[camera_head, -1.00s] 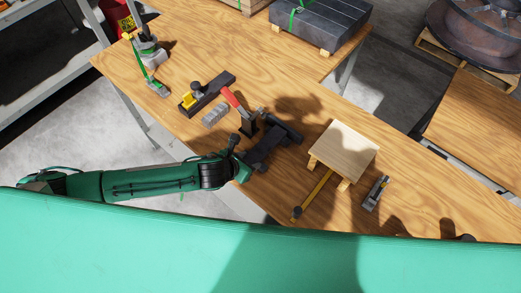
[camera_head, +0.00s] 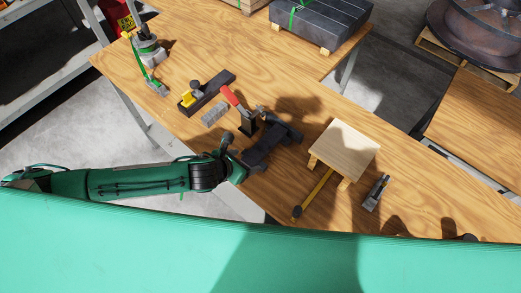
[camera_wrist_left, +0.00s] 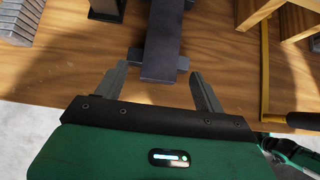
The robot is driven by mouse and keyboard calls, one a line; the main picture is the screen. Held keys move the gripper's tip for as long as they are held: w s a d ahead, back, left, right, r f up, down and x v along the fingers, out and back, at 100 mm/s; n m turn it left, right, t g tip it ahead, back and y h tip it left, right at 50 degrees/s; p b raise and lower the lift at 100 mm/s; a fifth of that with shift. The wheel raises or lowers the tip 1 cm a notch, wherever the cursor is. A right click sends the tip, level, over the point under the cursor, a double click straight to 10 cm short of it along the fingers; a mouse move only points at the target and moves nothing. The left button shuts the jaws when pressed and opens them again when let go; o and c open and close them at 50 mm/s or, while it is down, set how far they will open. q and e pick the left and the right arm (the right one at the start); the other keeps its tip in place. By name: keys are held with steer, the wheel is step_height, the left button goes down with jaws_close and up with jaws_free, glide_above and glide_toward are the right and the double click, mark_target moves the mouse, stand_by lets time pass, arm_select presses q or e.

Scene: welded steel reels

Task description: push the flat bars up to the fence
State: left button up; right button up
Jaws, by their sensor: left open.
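Dark flat bars (camera_head: 277,140) lie on the wooden table at its middle. In the left wrist view a long dark bar (camera_wrist_left: 162,38) lies over a short crosswise piece (camera_wrist_left: 183,62). My left gripper (camera_wrist_left: 160,88) is open, its fingers apart on either side of the near end of the bars, with nothing clamped between them. A long dark steel piece (camera_head: 218,84) with a yellow part at its end lies farther left; I cannot tell whether it is the fence. A row of grey slats (camera_head: 214,114) lies beside it. My right gripper is out of view.
A red-handled clamp (camera_head: 230,97) stands close beside the dark bars. A small wooden stand (camera_head: 344,147), a yellow rod (camera_head: 318,189) and a small metal tool (camera_head: 376,192) are to the right. Strapped dark plates (camera_head: 320,22) sit at the back.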

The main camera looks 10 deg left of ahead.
arm_select(q)
steer(key=b+v, duration=0.2)
steer(key=v, duration=0.8)
steer(key=d+r+n, duration=0.3)
steer(key=d+n, duration=0.3)
steer(key=n, duration=0.5)
steer(key=s+a+f+n+g+y, duration=0.25)
steer(key=s+a+n, duration=0.5)
steer(key=n, duration=0.75)
steer(key=s+a+f+n+g+y, duration=0.2)
steer(key=s+a+f+n, duration=0.35)
steer(key=n, duration=0.95)
step_height(320, 180, down, 30)
steer(key=a, duration=0.2)
steer(key=s+a+f+g+b, duration=0.1)
steer(key=s+a+f+g, duration=0.1)
steer(key=s+f, duration=1.7)
steer(key=shift+s+a+f+m+b, duration=0.25)
steer(key=shift+a+f+m+b, duration=0.1)
steer(key=shift+a+f, duration=0.45)
